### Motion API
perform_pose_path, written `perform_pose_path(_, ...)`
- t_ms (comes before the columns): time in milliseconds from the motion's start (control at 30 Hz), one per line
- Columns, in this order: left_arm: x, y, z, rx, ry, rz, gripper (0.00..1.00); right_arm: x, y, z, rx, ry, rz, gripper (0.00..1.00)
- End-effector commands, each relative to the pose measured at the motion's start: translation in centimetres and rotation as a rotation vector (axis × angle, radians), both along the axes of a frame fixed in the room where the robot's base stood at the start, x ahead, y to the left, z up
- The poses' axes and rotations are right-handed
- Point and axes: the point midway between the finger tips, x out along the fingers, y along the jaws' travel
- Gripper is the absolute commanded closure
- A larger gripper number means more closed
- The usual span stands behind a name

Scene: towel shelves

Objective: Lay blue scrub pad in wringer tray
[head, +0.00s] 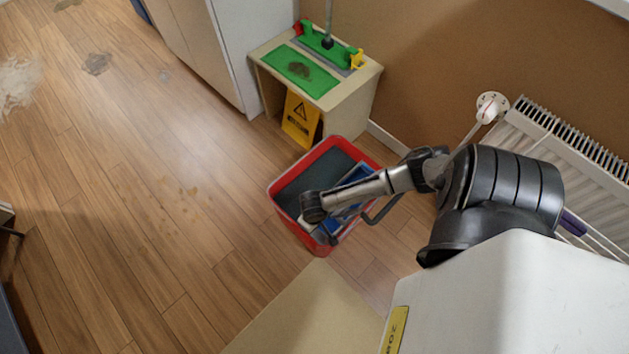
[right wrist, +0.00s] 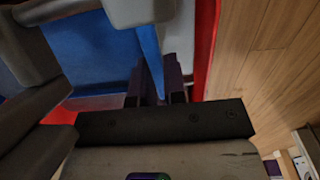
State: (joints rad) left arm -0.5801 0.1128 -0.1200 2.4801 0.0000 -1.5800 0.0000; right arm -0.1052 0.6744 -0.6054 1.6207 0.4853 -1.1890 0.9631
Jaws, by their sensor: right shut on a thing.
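The red bucket (head: 275,190) stands on the floor with a dark grey wringer tray (head: 308,182) across its left part. Blue (head: 357,176) shows in its right part; I cannot tell how much of this is the pad. My right gripper (right wrist: 160,82) is down at the bucket, largely hidden behind my wrist in the head view. In the right wrist view its fingers are shut on a thin upright blue edge, the blue scrub pad (right wrist: 151,58). A broad blue surface (right wrist: 90,45) lies beside it. My left gripper is not in view.
A small cabinet (head: 330,98) with green mats stands behind the bucket, with a yellow warning sign (head: 300,118) at its front. A radiator (head: 570,150) is on the right wall. The wooden floor at left is open, with several stains.

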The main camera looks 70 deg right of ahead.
Motion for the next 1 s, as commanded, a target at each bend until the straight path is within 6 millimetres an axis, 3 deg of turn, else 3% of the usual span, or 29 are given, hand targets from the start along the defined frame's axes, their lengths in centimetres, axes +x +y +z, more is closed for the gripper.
perform_pose_path(767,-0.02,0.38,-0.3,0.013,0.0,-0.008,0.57,-0.05,0.06,-0.82,0.0,0.001,0.0,1.0)
perform_pose_path(800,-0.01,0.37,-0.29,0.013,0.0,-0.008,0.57,-0.05,0.06,-0.8,0.0,0.001,0.0,0.85)
perform_pose_path(1000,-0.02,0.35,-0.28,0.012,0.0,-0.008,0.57,-0.05,0.07,-0.79,0.0,0.001,0.0,0.66)
